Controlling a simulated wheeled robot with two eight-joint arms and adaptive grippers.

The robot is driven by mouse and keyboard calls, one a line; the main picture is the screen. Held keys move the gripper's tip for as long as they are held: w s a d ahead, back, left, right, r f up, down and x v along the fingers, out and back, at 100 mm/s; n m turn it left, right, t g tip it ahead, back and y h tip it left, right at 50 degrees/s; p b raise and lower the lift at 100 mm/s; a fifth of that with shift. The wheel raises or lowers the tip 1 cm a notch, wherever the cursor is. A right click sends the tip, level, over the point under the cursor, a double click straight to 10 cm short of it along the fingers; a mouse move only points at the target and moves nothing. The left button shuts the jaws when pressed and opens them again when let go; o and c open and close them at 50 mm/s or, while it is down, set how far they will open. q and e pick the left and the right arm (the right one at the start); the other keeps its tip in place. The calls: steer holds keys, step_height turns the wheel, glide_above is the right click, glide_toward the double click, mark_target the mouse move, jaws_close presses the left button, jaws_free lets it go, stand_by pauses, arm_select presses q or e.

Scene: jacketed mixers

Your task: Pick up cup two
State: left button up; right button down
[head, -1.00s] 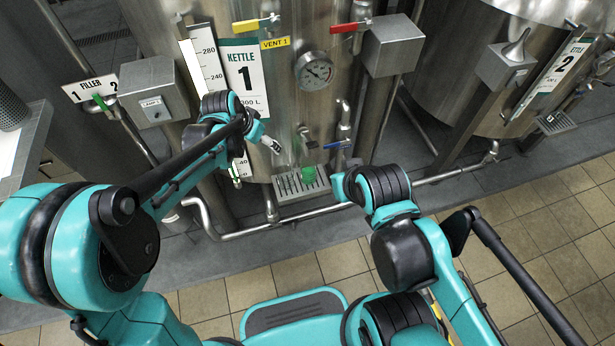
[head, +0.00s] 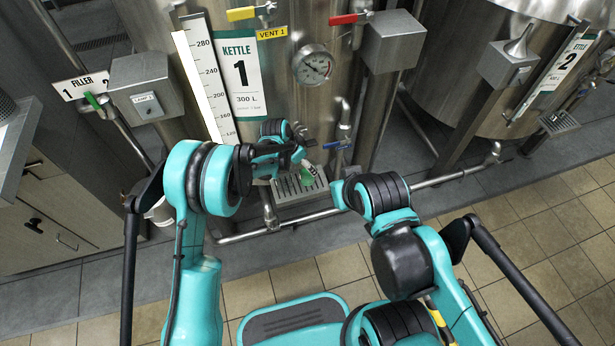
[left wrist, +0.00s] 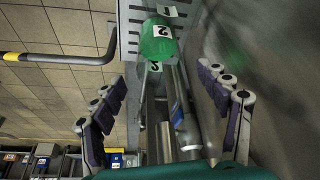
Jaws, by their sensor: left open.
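Cup two is a green cup marked "2" (left wrist: 157,42). In the left wrist view it is at the top, on a slotted metal drip tray (left wrist: 130,17). In the head view a green part of the cup (head: 307,178) shows at the foot of kettle 1, partly hidden by my left gripper (head: 302,152). In the left wrist view my left gripper (left wrist: 163,82) is open, its two dark-padded fingers spread wide. The cup is beyond the fingertips, in line with the gap, and nothing is held. My right arm is at the right; its gripper does not show.
Kettle 1 (head: 284,90) rises behind the tray, with a blue-handled valve (head: 338,143) just right of the gripper. A horizontal pipe (head: 432,181) runs along the kettle's foot. A grey lamp box (head: 146,87) is at the left. Tiled floor (head: 520,236) is open at right.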

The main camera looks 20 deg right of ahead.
arm_select(q)
steer(key=shift+x, duration=0.8)
steer(key=shift+c, duration=0.3)
jaws_close()
